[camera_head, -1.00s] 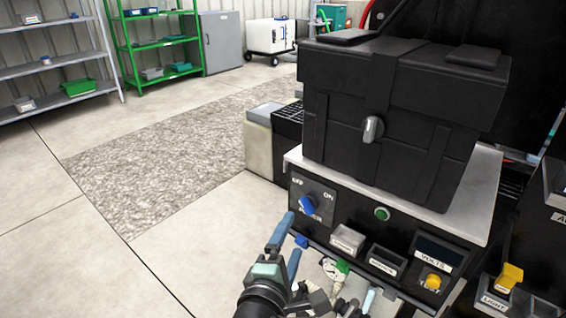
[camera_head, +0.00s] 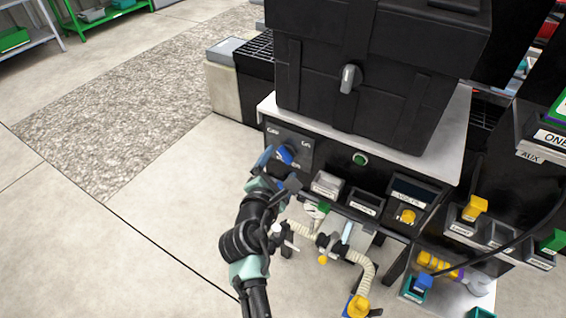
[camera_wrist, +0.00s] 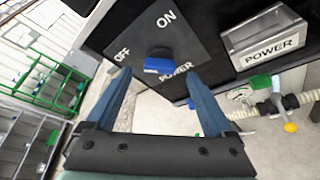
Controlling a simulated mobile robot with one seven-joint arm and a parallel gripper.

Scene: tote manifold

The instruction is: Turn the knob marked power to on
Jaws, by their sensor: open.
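The power knob (camera_head: 285,153) is blue and sits on a dark plate (camera_head: 303,150) at the left of the black panel's front. It also shows in the wrist view (camera_wrist: 158,65), with OFF to its left, ON above it and POWER below it. Which mark it points at is not clear. My gripper (camera_head: 278,170) is in front of the plate. Its two blue fingers are spread apart in the wrist view (camera_wrist: 157,77), one on each side of the knob in the picture. The gripper is empty, and contact with the knob cannot be told.
A small grey box marked POWER (camera_wrist: 265,45) sticks out beside the plate. A green button (camera_head: 360,159) and a yellow knob (camera_head: 407,216) are further right. A large black case (camera_head: 375,75) stands on top. Hoses and valves (camera_head: 340,250) lie below. The floor at left is clear.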

